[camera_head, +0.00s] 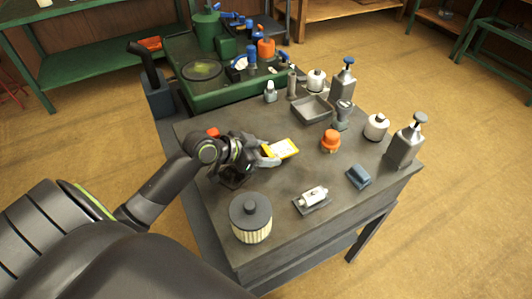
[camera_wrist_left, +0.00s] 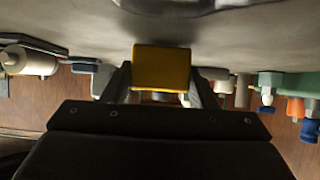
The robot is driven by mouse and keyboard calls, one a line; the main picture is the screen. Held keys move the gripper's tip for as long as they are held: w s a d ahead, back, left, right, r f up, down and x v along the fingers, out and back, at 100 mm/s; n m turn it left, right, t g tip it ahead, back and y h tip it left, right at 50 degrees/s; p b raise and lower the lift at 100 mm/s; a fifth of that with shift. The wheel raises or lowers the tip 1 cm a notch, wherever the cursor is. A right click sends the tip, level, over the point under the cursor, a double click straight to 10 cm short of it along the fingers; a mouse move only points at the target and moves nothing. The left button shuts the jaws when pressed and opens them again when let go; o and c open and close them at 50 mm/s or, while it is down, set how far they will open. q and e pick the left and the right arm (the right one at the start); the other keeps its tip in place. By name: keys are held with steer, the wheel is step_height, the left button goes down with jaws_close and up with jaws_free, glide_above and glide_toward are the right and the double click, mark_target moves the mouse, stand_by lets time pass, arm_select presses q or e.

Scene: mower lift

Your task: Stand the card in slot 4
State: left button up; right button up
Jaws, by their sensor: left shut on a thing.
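The yellow card (camera_head: 283,149) with a pale face is held out over the grey table, at the tips of my left gripper (camera_head: 267,155). In the left wrist view the card (camera_wrist_left: 162,68) shows as a yellow block between the two fingers of my left gripper (camera_wrist_left: 160,84), which are shut on it. The card seems a little above the table top; the exact gap cannot be told. No numbered slots can be made out; part of the table is hidden behind my left wrist. My right gripper is not in view.
A beige filter (camera_head: 250,226) stands at the table's near edge. An orange-capped item (camera_head: 330,141), a white part on a small plate (camera_head: 313,197), a blue-grey block (camera_head: 359,177), a grey tray (camera_head: 311,108) and a pump bottle (camera_head: 406,143) stand around. A green mower (camera_head: 220,88) is behind.

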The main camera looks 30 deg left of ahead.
arm_select(q)
steer(key=shift+f, duration=0.2)
steer(key=o, duration=1)
steer(key=shift+o, duration=0.2)
